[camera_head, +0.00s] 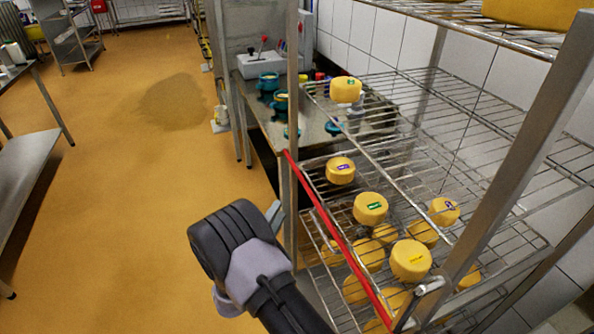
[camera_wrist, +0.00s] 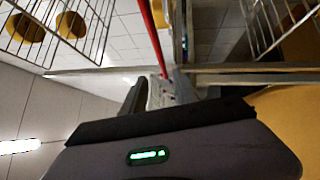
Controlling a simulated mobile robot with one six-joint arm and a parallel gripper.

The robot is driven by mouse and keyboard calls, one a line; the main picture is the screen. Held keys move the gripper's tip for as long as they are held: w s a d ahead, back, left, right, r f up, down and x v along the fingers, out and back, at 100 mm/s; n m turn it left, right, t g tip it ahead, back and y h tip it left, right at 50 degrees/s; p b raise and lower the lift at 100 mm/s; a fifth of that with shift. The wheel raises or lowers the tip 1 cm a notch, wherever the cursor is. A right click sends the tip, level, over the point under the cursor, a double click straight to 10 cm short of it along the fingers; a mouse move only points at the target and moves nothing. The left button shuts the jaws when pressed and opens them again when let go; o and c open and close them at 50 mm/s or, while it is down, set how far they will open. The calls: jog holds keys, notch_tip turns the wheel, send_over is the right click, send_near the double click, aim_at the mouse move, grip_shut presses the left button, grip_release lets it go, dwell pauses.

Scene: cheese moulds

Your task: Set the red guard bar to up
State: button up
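The red guard bar (camera_head: 328,222) runs along the open front of the wire rack, from the far post to the near post. It looks lowered across the shelf front. In the wrist view the red bar (camera_wrist: 153,35) comes down from the top edge and ends from sight near the fingertips. My gripper (camera_head: 275,213) is left of the bar, outside the rack, near the far post. In the wrist view my gripper (camera_wrist: 158,92) has its two fingers apart, with no object clearly held. Whether a finger touches the bar cannot be told.
Yellow cheeses (camera_head: 370,208) sit on the rack's wire shelves (camera_head: 415,165). Steel posts (camera_head: 530,150) stand at the rack's corners. A steel worktable (camera_head: 262,118) with blue moulds stands beyond. The yellow floor to the left is mostly clear.

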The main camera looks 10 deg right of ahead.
aim_at(300, 173)
jog(key=b+x, duration=0.3)
jog(key=x, duration=1.3)
jog(key=shift+d, duration=0.15)
jog(key=shift+c, duration=0.3)
grip_shut()
dwell(0.3)
